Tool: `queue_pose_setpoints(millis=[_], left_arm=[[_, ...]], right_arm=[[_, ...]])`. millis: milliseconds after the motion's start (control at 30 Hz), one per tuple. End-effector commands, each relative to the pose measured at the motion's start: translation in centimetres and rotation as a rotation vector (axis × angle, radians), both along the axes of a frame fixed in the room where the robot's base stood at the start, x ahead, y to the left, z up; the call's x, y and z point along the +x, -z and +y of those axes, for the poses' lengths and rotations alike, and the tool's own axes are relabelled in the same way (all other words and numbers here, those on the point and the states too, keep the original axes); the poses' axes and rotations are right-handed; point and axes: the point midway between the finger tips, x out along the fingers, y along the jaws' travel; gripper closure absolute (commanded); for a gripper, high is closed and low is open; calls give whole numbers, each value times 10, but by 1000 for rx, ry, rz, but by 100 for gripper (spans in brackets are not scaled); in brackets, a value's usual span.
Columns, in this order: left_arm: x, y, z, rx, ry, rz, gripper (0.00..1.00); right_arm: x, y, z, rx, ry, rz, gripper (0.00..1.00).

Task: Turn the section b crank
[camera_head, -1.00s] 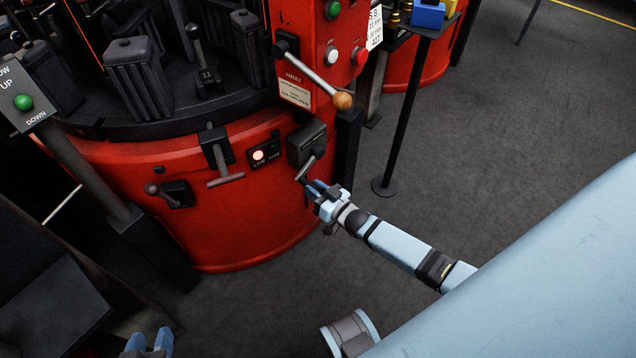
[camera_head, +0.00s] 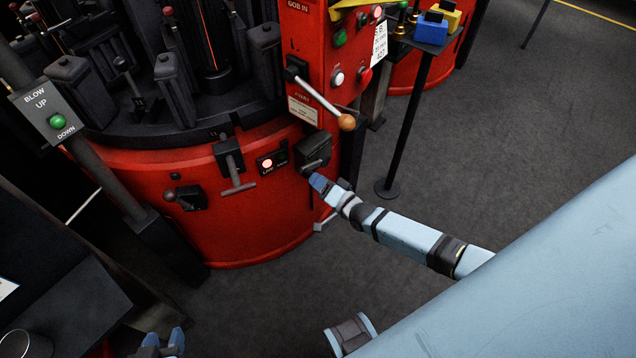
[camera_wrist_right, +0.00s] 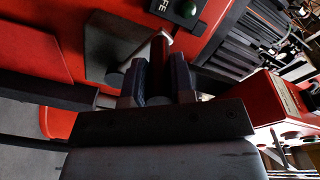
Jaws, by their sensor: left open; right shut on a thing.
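The crank (camera_head: 311,165) is a short arm on a dark box low on the red machine's front, at the centre of the head view. My right gripper (camera_head: 318,184) reaches it from the lower right and is shut on its handle. In the right wrist view the dark reddish handle (camera_wrist_right: 158,62) stands between the two fingers (camera_wrist_right: 158,84), with the grey crank arm (camera_wrist_right: 108,50) to its left. The fingers partly hide the handle. My left gripper (camera_head: 164,343) is open and empty at the bottom edge of the head view, away from the machine.
An orange-knobbed lever (camera_head: 346,122) is above the crank. A T-handle (camera_head: 237,186), a ball lever (camera_head: 187,198) and a lit indicator (camera_head: 267,163) are to its left. A thin black stand (camera_head: 407,125) is to the right. Grey floor (camera_head: 500,140) beyond it is clear.

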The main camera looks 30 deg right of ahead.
Motion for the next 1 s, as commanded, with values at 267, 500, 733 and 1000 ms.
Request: queue_pose_setpoints(millis=[267,500,733,1000], left_arm=[[0,-2,0,-2,-4,8,57],[0,-3,0,-4,-4,6,57],[1,-4,0,-3,-5,5,57],[1,-4,0,-3,-5,5,57]], right_arm=[[2,-10,-4,-5,0,-5,100],[2,-11,-5,-6,1,-6,100],[3,-11,-5,-6,1,-6,100],[2,-11,-5,-6,1,-5,52]])
